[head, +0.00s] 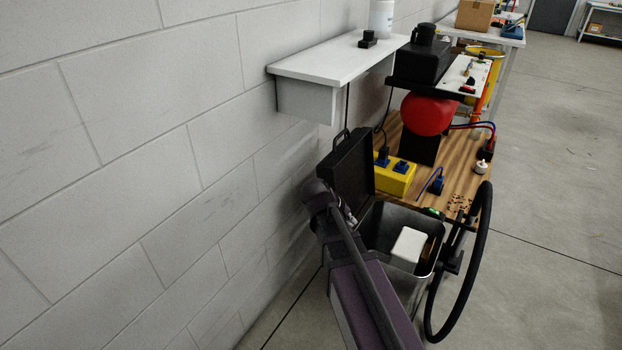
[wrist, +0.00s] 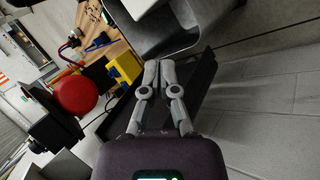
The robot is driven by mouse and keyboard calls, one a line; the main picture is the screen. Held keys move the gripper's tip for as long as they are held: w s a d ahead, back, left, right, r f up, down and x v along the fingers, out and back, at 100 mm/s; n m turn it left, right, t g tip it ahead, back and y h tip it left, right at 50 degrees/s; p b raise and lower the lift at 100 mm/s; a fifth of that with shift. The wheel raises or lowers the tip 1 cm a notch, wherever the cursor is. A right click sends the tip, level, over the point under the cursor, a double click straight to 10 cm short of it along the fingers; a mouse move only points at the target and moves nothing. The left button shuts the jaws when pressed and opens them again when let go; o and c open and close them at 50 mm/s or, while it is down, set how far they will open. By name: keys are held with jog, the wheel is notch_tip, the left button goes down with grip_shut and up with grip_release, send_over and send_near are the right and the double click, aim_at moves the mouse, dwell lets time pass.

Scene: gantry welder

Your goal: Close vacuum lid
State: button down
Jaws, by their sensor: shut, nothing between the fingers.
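The vacuum is a grey metal bin (head: 375,233) at the lower middle of the head view. Its black lid (head: 347,168) stands raised, tilted up on the wall side, so the bin's inside shows. A white block-like part (head: 409,246) is inside. In the wrist view the lid is a dark panel (wrist: 203,85) behind and right of my gripper (wrist: 158,66), and the bin (wrist: 178,38) is above. My gripper is shut and empty, its fingertips near the lid; I cannot tell whether they touch it. In the head view my fingers are largely hidden by my arm.
Behind stands a wooden bench (head: 455,185) with a yellow box (head: 395,178) and a red round object (head: 428,114). A white shelf (head: 330,65) juts from the block wall. The floor at right is clear.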

jog(key=w+a+r+n+t+h+b, duration=0.1)
jog(key=w+a+n+t+h+b, duration=0.2)
jog(key=w+a, duration=0.4)
jog(key=w+a+r+n+t+h+b, duration=0.2)
jog(key=w+a+t+b, duration=0.4)
jog(key=a, duration=0.4)
jog(key=w+n+h+b, duration=0.1)
jog(key=w, duration=0.1)
jog(key=shift+w+r+n+h+b, duration=0.3)
jog(key=shift+n+h, duration=0.1)
jog(key=shift+w+d, duration=0.1)
jog(key=x, duration=1)
jog(key=shift+r, duration=0.1)
